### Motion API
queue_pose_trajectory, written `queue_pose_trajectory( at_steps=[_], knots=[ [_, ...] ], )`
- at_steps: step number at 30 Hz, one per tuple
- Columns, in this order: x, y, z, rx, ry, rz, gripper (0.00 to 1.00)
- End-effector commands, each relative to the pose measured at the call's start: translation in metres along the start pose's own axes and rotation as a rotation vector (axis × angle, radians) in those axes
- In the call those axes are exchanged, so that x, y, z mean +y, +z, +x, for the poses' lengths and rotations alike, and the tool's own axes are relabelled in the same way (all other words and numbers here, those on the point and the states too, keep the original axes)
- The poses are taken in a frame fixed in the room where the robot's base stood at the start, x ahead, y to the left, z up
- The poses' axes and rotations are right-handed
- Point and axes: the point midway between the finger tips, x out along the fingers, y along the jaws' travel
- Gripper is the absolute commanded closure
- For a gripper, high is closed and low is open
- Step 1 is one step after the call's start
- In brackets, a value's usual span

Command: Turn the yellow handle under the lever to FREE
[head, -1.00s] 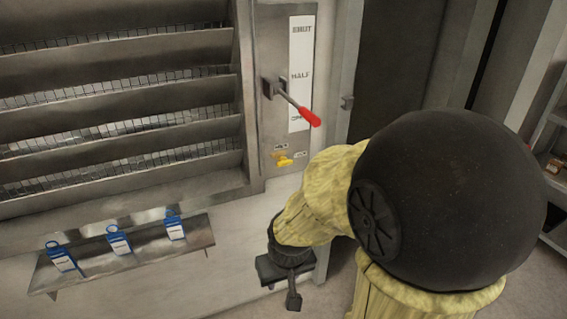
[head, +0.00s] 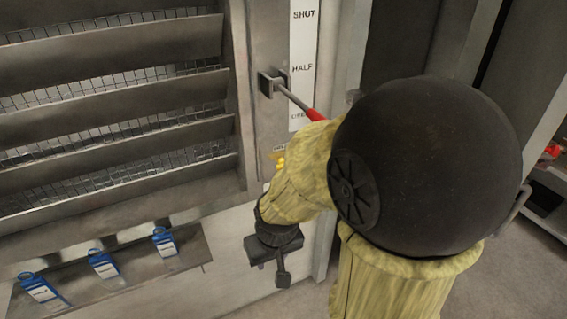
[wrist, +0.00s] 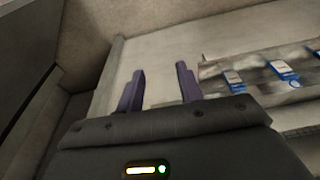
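The small yellow handle (head: 280,163) is on the grey metal panel below the lever. My arm covers part of it, and its label is too small to read. The lever (head: 296,100) has a red grip, partly behind my arm, and sticks out beside a white SHUT, HALF, OPEN scale (head: 302,45). My gripper (wrist: 160,70) is open and empty in the wrist view, its two purple fingers apart. In the head view its dark body shows below the yellow handle, clear of it; the fingertips are hard to make out there.
Large louvre slats (head: 120,105) fill the left. Below them a narrow shelf (head: 190,262) holds blue-and-white padlock-like tags (head: 104,264), also seen in the wrist view (wrist: 284,71). Open floor lies at the lower right, with shelving (head: 548,190) at the right edge.

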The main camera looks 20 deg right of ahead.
Motion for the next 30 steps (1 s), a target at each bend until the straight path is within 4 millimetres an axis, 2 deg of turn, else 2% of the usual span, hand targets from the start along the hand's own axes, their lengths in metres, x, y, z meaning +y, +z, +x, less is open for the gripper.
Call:
queue_pose_trajectory(
  at_steps=[5, 8, 12, 14, 21, 27, 30],
  knots=[
    [0.000, 0.000, 0.000, 0.000, 0.000, 0.000, 0.62],
    [0.002, -0.002, 0.003, 0.008, 0.002, 0.001, 0.42],
    [0.014, -0.019, 0.022, 0.076, 0.022, 0.004, 0.16],
    [0.024, -0.034, 0.036, 0.132, 0.035, 0.004, 0.16],
    [0.084, -0.110, 0.095, 0.466, 0.080, -0.004, 0.16],
    [0.134, -0.158, 0.128, 0.772, 0.072, -0.015, 0.16],
    [0.160, -0.173, 0.138, 0.928, 0.054, -0.017, 0.16]
  ],
)
